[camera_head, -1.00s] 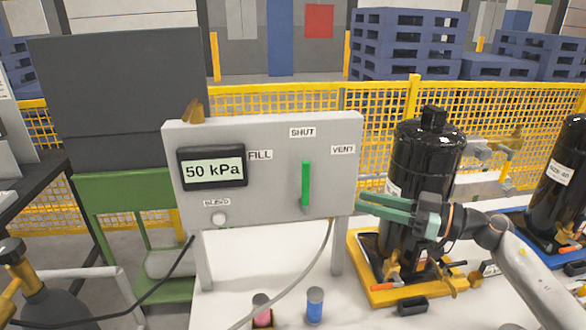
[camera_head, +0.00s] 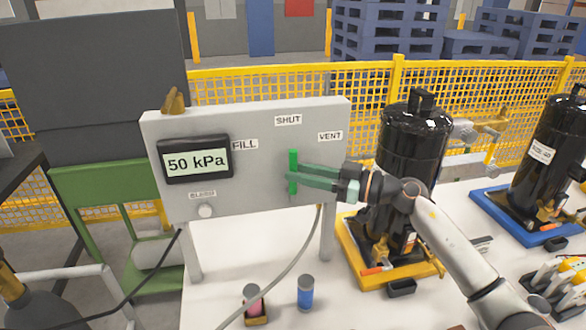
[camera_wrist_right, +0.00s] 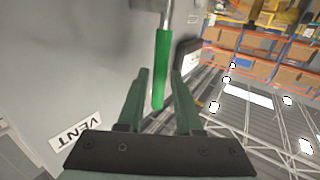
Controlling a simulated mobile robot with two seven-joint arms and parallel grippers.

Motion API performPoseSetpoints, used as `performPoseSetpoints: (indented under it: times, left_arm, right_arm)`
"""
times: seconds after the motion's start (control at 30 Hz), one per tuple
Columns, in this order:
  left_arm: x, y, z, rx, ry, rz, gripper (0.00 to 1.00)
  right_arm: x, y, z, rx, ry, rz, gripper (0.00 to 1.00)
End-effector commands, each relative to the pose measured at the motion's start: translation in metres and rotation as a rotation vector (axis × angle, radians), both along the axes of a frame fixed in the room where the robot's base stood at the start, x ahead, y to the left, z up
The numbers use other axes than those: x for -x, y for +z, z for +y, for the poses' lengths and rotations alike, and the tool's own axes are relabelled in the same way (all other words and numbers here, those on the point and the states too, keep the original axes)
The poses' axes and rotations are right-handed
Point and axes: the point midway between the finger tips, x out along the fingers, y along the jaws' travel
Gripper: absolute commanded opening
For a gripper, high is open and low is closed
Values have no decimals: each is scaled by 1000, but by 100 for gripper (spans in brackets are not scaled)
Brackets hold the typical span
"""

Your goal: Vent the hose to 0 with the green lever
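The green lever (camera_head: 293,172) stands upright on the grey panel (camera_head: 262,190), pointing at the SHUT label (camera_head: 288,120). The VENT label (camera_head: 330,136) is to its right and the FILL label (camera_head: 244,145) to its left. The display (camera_head: 195,159) reads 50 kPa. My right gripper (camera_head: 296,177) is at the lever from the right. In the right wrist view the lever (camera_wrist_right: 161,68) shows between the open, parted fingers (camera_wrist_right: 160,85), with a gap on each side. My left gripper is out of view.
A white bleed knob (camera_head: 205,211) sits below the display. A black compressor (camera_head: 410,140) on a yellow tray (camera_head: 352,255) stands right of the panel, behind my right arm. A grey hose (camera_head: 290,262) hangs below the panel. Two small containers (camera_head: 305,292) stand on the white table.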

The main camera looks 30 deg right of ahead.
Motion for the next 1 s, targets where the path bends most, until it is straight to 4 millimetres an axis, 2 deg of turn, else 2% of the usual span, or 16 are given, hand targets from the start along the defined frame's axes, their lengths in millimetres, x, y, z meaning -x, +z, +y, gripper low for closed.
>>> performPoseSetpoints:
  times: [0.2,0.53,0.83,1.0]
  left_arm:
    - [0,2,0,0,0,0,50]
    - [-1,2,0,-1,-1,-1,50]
    - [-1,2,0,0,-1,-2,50]
    - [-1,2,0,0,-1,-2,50]
  right_arm:
    - [-14,0,12,-2,-1,-1,34]
    - [-16,0,14,0,-1,0,33]
    - [-16,0,14,0,-1,0,0]
    - [-16,0,14,0,-1,0,0]
